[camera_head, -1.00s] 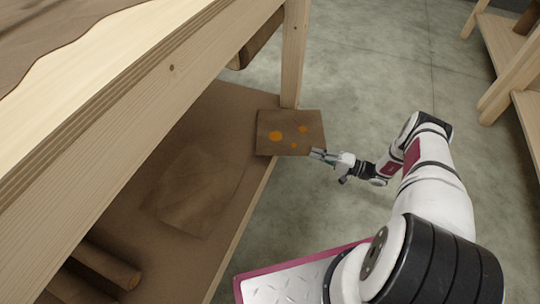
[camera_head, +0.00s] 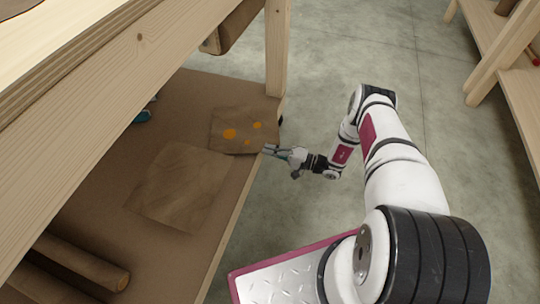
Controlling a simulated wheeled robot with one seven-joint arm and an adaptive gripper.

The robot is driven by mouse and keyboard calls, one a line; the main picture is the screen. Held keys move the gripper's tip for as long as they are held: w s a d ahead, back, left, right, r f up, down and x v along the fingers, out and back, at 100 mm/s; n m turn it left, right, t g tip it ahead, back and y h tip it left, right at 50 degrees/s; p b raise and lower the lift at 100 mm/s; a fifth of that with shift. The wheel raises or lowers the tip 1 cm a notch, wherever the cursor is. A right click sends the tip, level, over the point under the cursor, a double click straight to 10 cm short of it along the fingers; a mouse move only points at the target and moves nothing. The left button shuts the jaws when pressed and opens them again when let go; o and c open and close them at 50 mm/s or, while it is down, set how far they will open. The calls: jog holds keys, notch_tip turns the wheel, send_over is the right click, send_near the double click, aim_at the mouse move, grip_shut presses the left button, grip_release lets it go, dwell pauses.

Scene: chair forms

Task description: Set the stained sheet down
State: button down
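The stained sheet (camera_head: 222,118) is a brown square with several orange spots, over the far end of the brown lower shelf (camera_head: 150,240). It is close above or on the shelf; I cannot tell whether it touches. My gripper (camera_head: 268,150) is at the sheet's near right corner and appears shut on its edge, with the fingertips small in view. A plain brown sheet (camera_head: 180,190) lies flat on the shelf nearer to me, its far edge close to the stained one.
A wooden post (camera_head: 278,50) stands just behind the stained sheet. The bench top overhangs the shelf at left. Brown rolls (camera_head: 95,268) lie at the shelf's near left. A teal object (camera_head: 144,116) shows partly under the bench. Open concrete floor lies to the right.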

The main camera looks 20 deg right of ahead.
jog(key=shift+f, duration=0.65)
jog(key=shift+f, duration=0.15)
jog(key=c, duration=1.8)
grip_release()
